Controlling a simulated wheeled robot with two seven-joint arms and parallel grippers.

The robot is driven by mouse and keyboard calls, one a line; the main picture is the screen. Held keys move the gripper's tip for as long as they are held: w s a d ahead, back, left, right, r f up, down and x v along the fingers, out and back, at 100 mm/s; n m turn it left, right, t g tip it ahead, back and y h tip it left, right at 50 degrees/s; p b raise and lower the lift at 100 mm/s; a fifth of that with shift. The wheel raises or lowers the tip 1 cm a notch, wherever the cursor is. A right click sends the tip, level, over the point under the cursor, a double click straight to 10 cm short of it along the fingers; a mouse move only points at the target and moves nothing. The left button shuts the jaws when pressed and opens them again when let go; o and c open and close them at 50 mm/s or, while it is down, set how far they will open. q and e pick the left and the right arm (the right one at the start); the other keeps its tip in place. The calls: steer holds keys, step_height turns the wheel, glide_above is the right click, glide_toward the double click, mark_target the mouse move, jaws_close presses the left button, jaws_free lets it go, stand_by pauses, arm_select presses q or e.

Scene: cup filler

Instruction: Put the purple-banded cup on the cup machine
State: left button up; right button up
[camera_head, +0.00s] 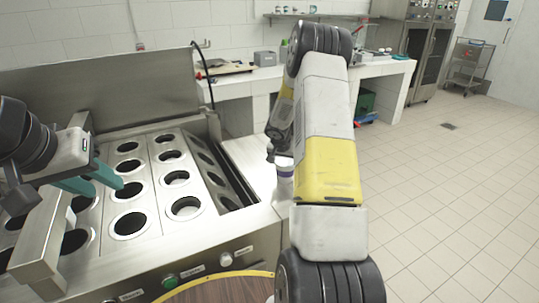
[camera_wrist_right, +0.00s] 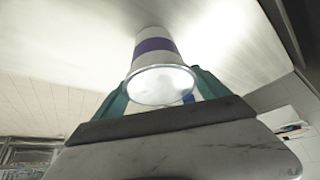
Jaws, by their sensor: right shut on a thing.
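The white cup with a purple band (camera_wrist_right: 154,46) is between the teal fingers of my right gripper (camera_wrist_right: 162,88) in the right wrist view, its wide rim toward the camera. In the head view the cup (camera_head: 285,170) shows partly, beside my right arm, over the steel top right of the machine; I cannot tell if it touches that top. My right gripper's fingers are mostly hidden in the head view. The cup machine (camera_head: 150,217) is a steel unit with rows of round holes. My left gripper (camera_head: 106,187) is open and empty above its left holes.
A round wooden stool or table top (camera_head: 220,288) with a yellow rim is at the front. A white counter (camera_head: 237,92) with items stands behind the machine. A steel trolley (camera_head: 468,65) is at the far right. The tiled floor (camera_head: 450,190) on the right is clear.

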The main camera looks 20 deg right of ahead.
steer(key=o, duration=1.7)
steer(key=shift+f, duration=0.1)
steer(key=s+a+r, duration=0.2)
steer(key=s+r, duration=0.2)
steer(key=r, duration=0.3)
steer(key=s+a+r+n, duration=0.1)
steer(key=s+a+r, duration=0.2)
steer(key=r, duration=0.3)
steer(key=s+a+r, duration=0.2)
steer(key=s+r, duration=0.2)
steer(key=r, duration=0.3)
steer(key=s+a+r+n+y, duration=0.2)
steer(key=s+a, duration=0.3)
steer(key=s, duration=0.3)
steer(key=s+a+r+n+t+y, duration=0.1)
steer(key=s+a+r, duration=0.3)
steer(key=s, duration=0.5)
steer(key=s+a+r+n+y, duration=0.2)
steer(key=s+a+r+n, duration=0.2)
steer(key=s+a, duration=0.2)
steer(key=shift+s+y, duration=0.4)
steer(key=shift+s, duration=1)
